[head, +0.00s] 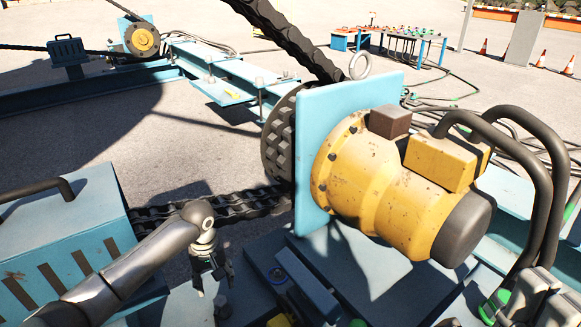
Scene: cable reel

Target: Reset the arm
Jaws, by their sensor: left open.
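My left arm comes in from the lower left, and its gripper (212,284) points downward, open. It hangs in front of the heavy dark chain (245,203), left of the yellow motor (375,190) and its light blue mounting plate (312,140). I see nothing between its fingers, though they are small and dark against the shadowed machine base.
A blue slotted housing (75,235) stands close at the left. Thick black hoses (545,175) arch at the right. A blue frame (225,75), a tool table (405,37) and orange cones (541,58) stand farther back. Open ground (190,140) lies behind the chain.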

